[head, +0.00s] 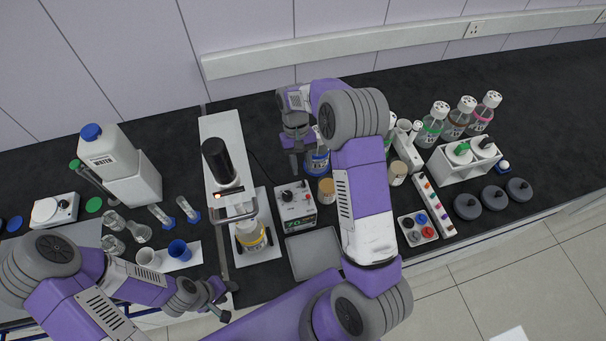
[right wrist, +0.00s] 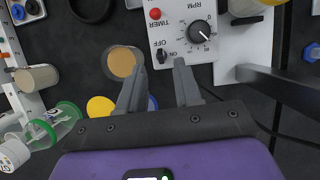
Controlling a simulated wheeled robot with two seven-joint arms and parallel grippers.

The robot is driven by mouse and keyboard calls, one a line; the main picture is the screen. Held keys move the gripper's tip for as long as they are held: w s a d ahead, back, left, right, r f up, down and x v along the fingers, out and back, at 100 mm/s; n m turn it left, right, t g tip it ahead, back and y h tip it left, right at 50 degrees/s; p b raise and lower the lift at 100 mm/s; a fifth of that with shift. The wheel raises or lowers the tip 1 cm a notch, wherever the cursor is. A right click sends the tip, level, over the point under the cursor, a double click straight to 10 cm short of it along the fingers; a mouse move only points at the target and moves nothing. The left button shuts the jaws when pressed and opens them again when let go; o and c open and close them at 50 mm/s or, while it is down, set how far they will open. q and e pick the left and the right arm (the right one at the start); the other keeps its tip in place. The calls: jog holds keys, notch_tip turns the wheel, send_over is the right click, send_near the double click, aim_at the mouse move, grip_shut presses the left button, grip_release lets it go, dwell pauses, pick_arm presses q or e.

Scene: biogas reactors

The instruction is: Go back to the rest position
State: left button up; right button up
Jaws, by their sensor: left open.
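My left gripper (head: 222,299) is open and low over the front edge of the bench, beside the base of the stand. My right gripper (head: 293,161) hangs over the back of the bench, behind the control box (head: 296,206) and left of a blue-labelled bottle (head: 317,158). In the right wrist view my right gripper (right wrist: 158,90) has its fingers apart with nothing between them. The control box (right wrist: 185,30) with its RPM knob lies just beyond the fingertips there. My right forearm hides part of the middle of the bench.
A stand (head: 226,165) with a black cylinder holds a yellow-labelled bottle (head: 250,236). A water canister (head: 108,155) and glassware stand left. A grey tray (head: 312,254) lies at the front. Capped bottles (head: 459,118) and a white rack (head: 463,162) stand right. The far right bench is clear.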

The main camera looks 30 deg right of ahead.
jog(key=shift+v, duration=1.1)
